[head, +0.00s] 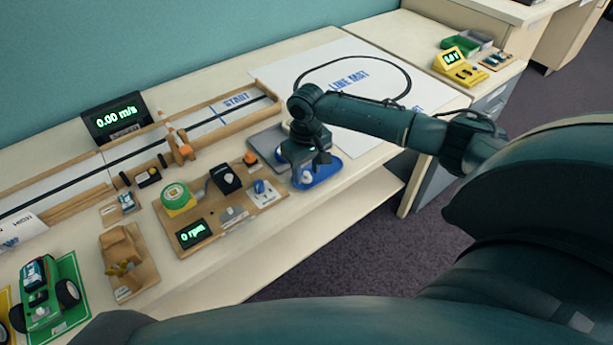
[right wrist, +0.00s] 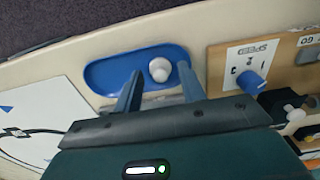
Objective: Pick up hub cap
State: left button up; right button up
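A small white round piece (right wrist: 160,69), which looks to be the hub cap, lies in a shallow blue tray (right wrist: 103,74) in the right wrist view. My right gripper (right wrist: 159,78) is open, and its two fingers reach over the tray with the white piece showing between their tips. I cannot tell whether the fingers touch it. In the head view, my right gripper (head: 306,175) points down over the blue tray (head: 326,171), which it partly covers. My left gripper is not in view.
A wooden board (head: 232,222) with an rpm display, a blue knob and switches is just left of the tray. A white printed sheet (head: 330,110) lies behind my right arm. The table's front edge is close to the tray. A wooden track (head: 215,113) runs along the back.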

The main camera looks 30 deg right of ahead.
grip_shut()
dwell(0.3)
